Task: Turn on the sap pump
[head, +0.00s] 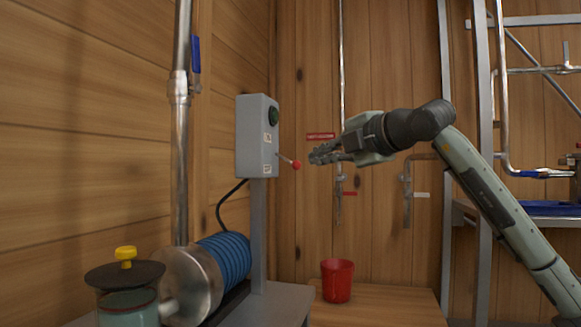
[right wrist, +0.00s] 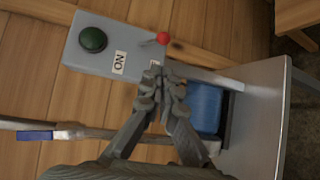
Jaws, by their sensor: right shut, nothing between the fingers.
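The grey control box (head: 250,140) stands on a grey post above the sap pump. It has a green button or lamp (head: 274,116) and a lever with a red ball knob (head: 296,164) sticking out and slightly down. In the right wrist view, an ON label (right wrist: 119,62) sits on the box (right wrist: 82,60) near the green part (right wrist: 93,39); a second label is mostly hidden by the fingers. My right gripper (head: 314,155) is shut and empty, just right of the red knob in the head view, with no clear contact. The knob (right wrist: 163,38) shows just beyond the fingertips (right wrist: 162,78). My left gripper is out of view.
The pump's blue ribbed body (head: 226,258) and metal end sit below the box on a grey stand (head: 275,305). A vertical steel pipe (head: 181,130) with a blue-handled valve runs left of the box. A red bucket (head: 337,280) stands below my gripper. Metal framing is at right.

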